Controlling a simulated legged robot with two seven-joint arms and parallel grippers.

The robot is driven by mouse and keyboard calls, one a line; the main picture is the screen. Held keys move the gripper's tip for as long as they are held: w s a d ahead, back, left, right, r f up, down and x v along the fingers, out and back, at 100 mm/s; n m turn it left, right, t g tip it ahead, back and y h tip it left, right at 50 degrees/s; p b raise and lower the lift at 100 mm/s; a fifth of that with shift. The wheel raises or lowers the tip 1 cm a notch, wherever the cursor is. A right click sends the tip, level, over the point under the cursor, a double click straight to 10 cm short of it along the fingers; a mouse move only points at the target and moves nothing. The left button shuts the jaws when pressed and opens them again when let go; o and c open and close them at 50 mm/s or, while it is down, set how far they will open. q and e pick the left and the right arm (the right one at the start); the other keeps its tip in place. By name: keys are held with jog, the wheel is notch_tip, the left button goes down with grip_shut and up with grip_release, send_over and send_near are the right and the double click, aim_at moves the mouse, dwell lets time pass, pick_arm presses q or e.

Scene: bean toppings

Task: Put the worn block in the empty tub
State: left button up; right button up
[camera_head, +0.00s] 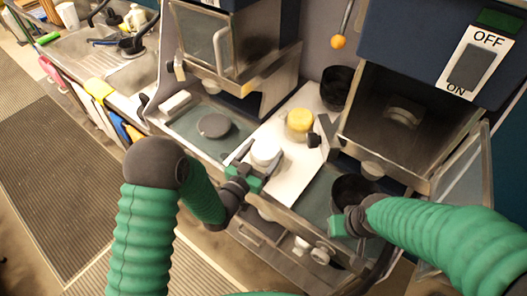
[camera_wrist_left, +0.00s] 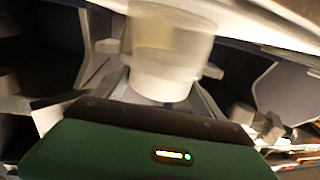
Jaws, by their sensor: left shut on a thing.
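My left gripper (camera_head: 250,162) is shut on a white round tub-like thing (camera_head: 265,152) over the white counter strip. In the left wrist view, this pale thing (camera_wrist_left: 168,60) stands between the fingers, slightly blurred. My right gripper (camera_head: 345,218) is beside a black tub (camera_head: 355,190) at the lower right; its fingers are hidden, so I cannot tell whether it is open. Another black tub (camera_head: 338,88) stands at the back. I cannot make out which thing is the worn block, nor see clearly into either black tub.
A tub with a yellow top (camera_head: 299,122) stands behind my left gripper. A dark round disc (camera_head: 214,125) lies on the left green-grey surface. Machine housings with open clear doors (camera_head: 208,42) stand at left and right. A sink (camera_head: 135,75) is at the far left.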

dwell(0.3)
pick_arm(q)
jog(key=o, duration=1.7)
jog(key=shift+s+f, duration=0.1)
pick_arm(e)
jog(key=shift+f, duration=0.1)
